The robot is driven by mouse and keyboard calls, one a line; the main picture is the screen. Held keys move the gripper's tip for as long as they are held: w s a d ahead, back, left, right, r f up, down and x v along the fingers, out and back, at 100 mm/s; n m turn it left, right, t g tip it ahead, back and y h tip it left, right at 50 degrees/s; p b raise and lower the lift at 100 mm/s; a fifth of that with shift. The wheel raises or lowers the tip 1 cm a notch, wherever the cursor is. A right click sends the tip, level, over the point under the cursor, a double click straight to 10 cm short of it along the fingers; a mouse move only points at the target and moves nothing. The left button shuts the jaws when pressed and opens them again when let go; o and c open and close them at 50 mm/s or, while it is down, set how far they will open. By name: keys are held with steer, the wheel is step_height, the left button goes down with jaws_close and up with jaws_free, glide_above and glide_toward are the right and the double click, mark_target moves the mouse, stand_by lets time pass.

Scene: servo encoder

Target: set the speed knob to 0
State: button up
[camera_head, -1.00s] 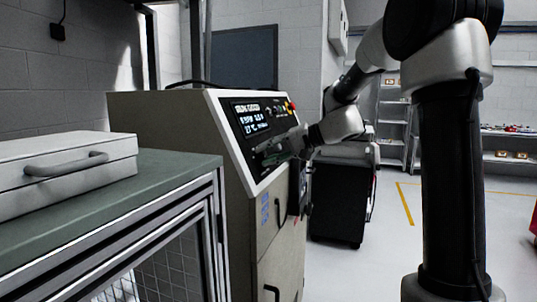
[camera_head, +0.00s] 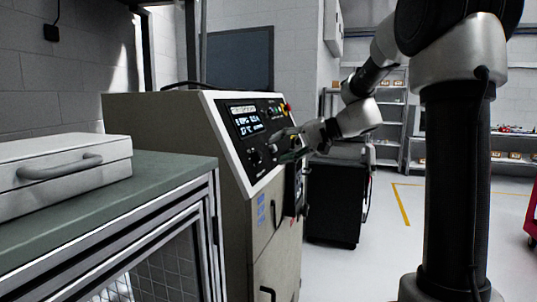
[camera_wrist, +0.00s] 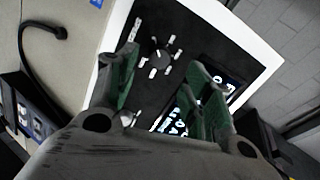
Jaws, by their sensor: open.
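A dark round knob (camera_wrist: 160,62) with white marks around it shows on the black panel in the wrist view. I cannot read its setting or label, so I cannot tell whether it is the speed knob. In the head view a dark knob (camera_head: 255,158) sits low on the sloped panel, left of my gripper (camera_head: 287,151). My gripper (camera_wrist: 163,63) is open, with its green-padded fingers on either side of the knob in the wrist picture. The fingers appear empty and apart from the knob. The lit display (camera_head: 246,119) sits above the knob; its small text is not clearly readable.
A red button (camera_head: 288,107) sits at the panel's upper right. A green-topped bench (camera_head: 165,172) with a white case (camera_head: 75,172) stands in front at the left. A dark cart (camera_head: 335,200) stands behind the machine. Open floor lies to the right.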

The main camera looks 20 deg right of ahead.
steer(key=v, duration=0.6)
steer(key=shift+w, duration=0.1)
